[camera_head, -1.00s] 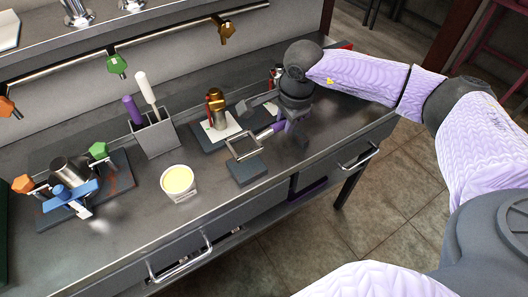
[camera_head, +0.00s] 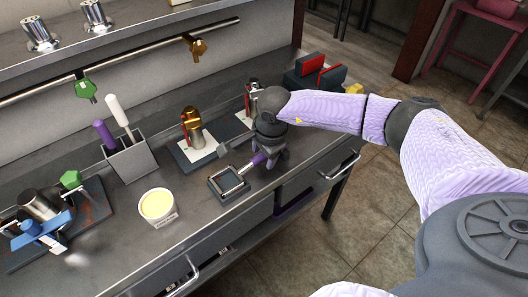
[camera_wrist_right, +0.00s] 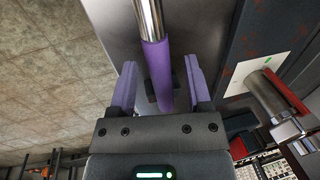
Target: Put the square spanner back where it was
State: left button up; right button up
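The square spanner has a square metal frame head (camera_head: 229,183) and a purple handle (camera_head: 258,160). Its head rests on a small dark pad (camera_head: 214,198) near the bench's front edge. My right gripper (camera_head: 272,158) is at the handle end. In the right wrist view, the right gripper (camera_wrist_right: 160,85) is open, with its two purple fingers on either side of the purple handle (camera_wrist_right: 157,65). A gap shows to the left of the handle, and the right finger is closer to it. The spanner's head is out of that view. My left gripper is not in view.
A white tub (camera_head: 158,206) of yellow stuff and a grey holder (camera_head: 130,160) with two handled tools stand to the left. A brass fitting (camera_head: 192,126) stands behind the spanner. A valve assembly (camera_head: 42,222) is at far left. The bench front is mostly clear.

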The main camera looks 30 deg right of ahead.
jog(key=shift+r, duration=0.4)
notch_tip(320, 180, up, 11)
jog(key=s+p, duration=0.2)
jog(key=p, duration=0.1)
jog(key=shift+s+r, duration=0.15)
jog(key=shift+s, duration=0.05)
